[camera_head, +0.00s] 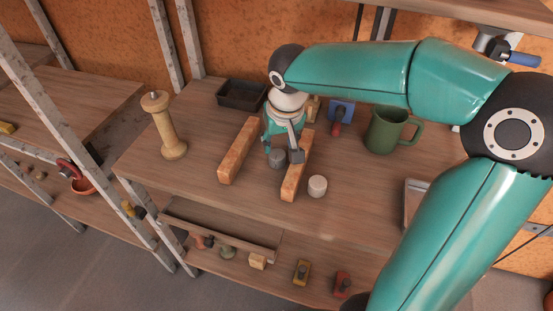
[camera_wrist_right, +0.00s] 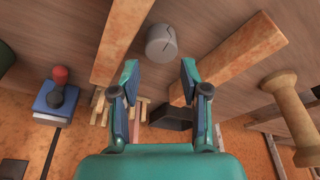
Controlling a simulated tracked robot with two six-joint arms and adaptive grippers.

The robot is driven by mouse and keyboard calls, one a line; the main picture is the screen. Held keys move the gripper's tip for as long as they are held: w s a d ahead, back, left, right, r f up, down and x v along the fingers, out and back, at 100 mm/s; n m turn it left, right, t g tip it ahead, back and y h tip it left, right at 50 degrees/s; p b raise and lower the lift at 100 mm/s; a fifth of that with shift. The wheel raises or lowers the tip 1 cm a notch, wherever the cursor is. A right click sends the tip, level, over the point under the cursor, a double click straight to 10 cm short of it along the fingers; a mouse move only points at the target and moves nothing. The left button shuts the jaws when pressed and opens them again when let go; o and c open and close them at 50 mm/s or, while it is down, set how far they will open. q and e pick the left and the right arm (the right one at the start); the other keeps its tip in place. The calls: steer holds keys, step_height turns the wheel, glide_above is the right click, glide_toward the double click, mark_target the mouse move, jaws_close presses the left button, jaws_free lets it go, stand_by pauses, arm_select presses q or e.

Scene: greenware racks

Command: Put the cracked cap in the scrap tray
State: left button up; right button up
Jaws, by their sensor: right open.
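The cracked cap (camera_head: 276,158) is a grey cylinder on the tabletop between two wooden bars. In the right wrist view its top (camera_wrist_right: 161,41) shows a dark crack line, and it lies just beyond the fingertips. My right gripper (camera_head: 282,152) is open and empty over the gap between the bars, with its fingers close to the cap. It also shows open in the right wrist view (camera_wrist_right: 158,70). A dark shallow tray (camera_head: 232,102) stands behind the left bar; I cannot tell whether it is the scrap tray. My left gripper is not in view.
The left bar (camera_head: 238,150) and right bar (camera_head: 297,168) flank the cap. A paler cap (camera_head: 317,187) stands right of them. A wooden spindle (camera_head: 164,125), a green mug (camera_head: 386,131) and a red-knobbed blue block (camera_head: 341,112) stand around. The front tabletop is mostly clear.

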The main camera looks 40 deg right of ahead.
mark_target(277, 154)
steer(key=shift+x, duration=3)
steer(key=shift+a, duration=0.1)
jaws_close()
steer(key=shift+w+r, duration=0.1)
steer(key=shift+r, duration=0.05)
step_height(277, 154, up, 20)
steer(key=p, duration=0.2)
steer(key=shift+p, duration=0.4)
